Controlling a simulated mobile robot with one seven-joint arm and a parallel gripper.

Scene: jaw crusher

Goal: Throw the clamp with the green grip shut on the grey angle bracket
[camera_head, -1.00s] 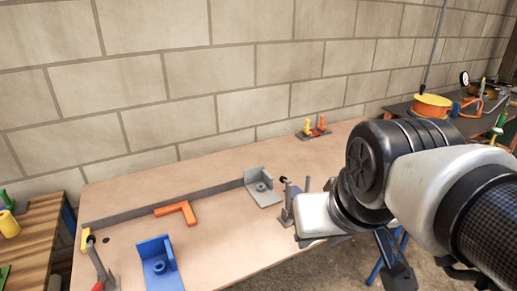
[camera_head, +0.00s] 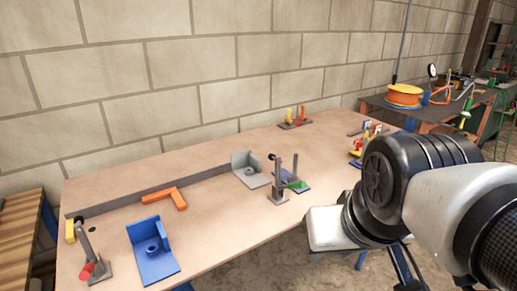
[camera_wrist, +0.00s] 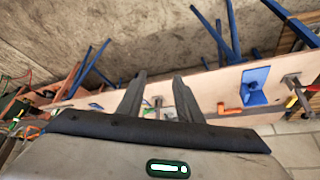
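The grey angle bracket (camera_head: 249,171) stands on the table, its upright wall toward the back. Just right of it is a grey clamp (camera_head: 279,183) with an upright post and a black tip beside the bracket. A green part (camera_head: 298,186) shows low behind this clamp, next to a blue plate; I cannot tell whether it is the clamp's grip. My gripper's fingers (camera_wrist: 159,76) are apart and empty in the wrist view. In the head view only the wrist shows, at the table's front right edge; the fingers are hidden there. A small grey piece shows between the fingers, too small to identify.
A blue angle bracket (camera_head: 152,252) and a red-gripped clamp (camera_head: 95,262) are at the front left. An orange angle piece (camera_head: 167,196) lies near a grey strip (camera_head: 140,195). Coloured clamps stand at the back (camera_head: 295,118) and right (camera_head: 367,138). The front middle is clear.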

